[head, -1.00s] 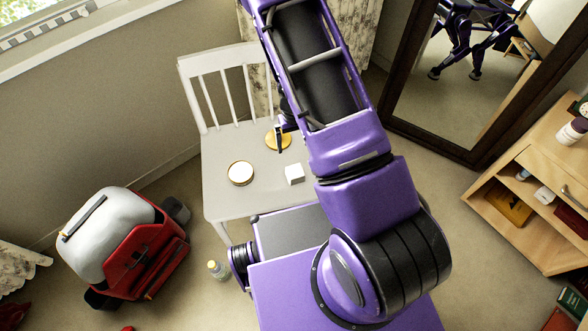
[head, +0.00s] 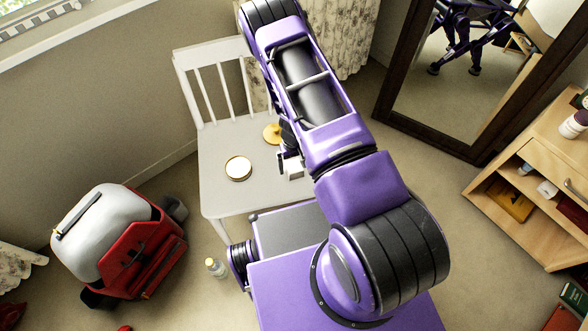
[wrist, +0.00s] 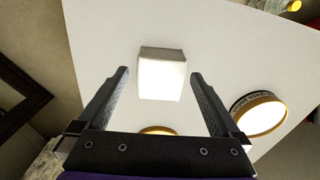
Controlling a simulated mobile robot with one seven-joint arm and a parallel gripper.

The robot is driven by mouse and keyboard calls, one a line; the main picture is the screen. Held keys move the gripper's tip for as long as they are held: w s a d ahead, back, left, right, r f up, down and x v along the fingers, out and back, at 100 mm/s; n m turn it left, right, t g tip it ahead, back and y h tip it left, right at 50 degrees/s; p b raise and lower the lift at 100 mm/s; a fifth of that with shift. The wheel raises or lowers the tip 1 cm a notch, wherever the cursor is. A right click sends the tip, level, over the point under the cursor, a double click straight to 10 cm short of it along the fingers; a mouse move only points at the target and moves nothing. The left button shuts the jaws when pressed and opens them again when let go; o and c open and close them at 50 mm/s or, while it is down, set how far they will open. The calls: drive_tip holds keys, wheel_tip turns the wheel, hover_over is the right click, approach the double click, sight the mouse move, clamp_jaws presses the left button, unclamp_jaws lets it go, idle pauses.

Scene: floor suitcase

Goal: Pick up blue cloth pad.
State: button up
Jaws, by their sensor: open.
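I cannot make out a blue cloth pad in either view. A small white block (head: 294,173) lies on the seat of the white chair (head: 222,190), partly covered by my gripper in the head view. In the wrist view the white block (wrist: 162,78) shows its pale top and a greyer side. My gripper (wrist: 160,73) is open and empty, with one finger on each side of the block in the picture. I cannot tell how far above it the fingertips are.
A round gold-rimmed tin (head: 238,168) and a gold disc (head: 272,134) share the seat. A red and white suitcase (head: 140,250) and a small bottle (head: 215,267) stand on the floor to the left. A mirror (head: 455,90) and a wooden shelf unit (head: 540,170) are at right.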

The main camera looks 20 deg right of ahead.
sight(294, 166)
drive_tip(key=shift+f, duration=0.65)
drive_tip(key=c, duration=1.4)
wheel_tip(294, 166, up, 10)
drive_tip(key=shift+p, duration=0.8)
